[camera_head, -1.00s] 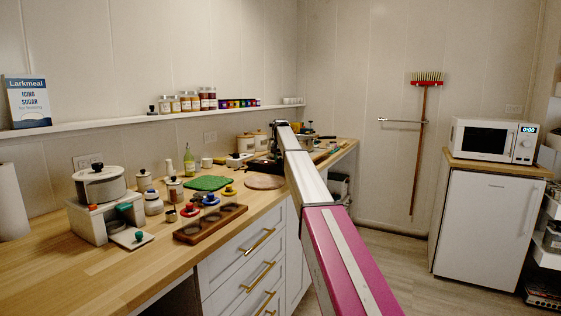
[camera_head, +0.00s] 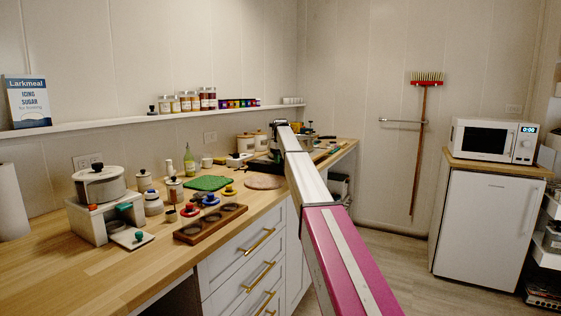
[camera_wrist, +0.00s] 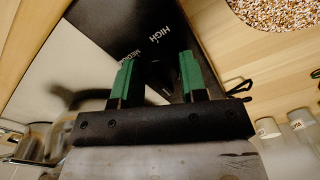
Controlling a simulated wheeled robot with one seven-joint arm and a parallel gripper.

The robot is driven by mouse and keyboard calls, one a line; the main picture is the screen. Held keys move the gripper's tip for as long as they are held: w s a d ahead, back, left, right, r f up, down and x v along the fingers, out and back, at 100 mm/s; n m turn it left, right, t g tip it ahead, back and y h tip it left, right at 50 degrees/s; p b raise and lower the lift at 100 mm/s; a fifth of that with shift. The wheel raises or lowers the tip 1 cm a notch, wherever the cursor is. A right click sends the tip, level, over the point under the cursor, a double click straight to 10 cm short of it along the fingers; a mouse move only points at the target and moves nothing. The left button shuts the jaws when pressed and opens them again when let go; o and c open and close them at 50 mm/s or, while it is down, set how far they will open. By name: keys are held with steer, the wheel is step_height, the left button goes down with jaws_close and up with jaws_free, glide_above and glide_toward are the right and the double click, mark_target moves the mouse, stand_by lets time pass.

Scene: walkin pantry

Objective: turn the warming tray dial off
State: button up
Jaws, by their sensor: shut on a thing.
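The warming tray shows in the wrist view as a shiny metal plate with a black control panel (camera_wrist: 115,28) marked HIGH and MEDIUM in white. The black dial (camera_wrist: 157,74) sits on this panel, dark against it, so its outline and pointer are hard to make out. My gripper (camera_wrist: 157,78) has green fingertips, one on each side of the dial, and is shut on it.
In the head view a green board (camera_head: 208,183), a wooden tray with round wells (camera_head: 211,223) and several small pots stand on the counter left of my arm.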

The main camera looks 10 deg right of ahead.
steer(key=shift+n, duration=0.3)
steer(key=o, duration=0.9)
steer(key=shift+r, duration=0.1)
step_height(320, 180, up, 10)
steer(key=shift+r, duration=0.35)
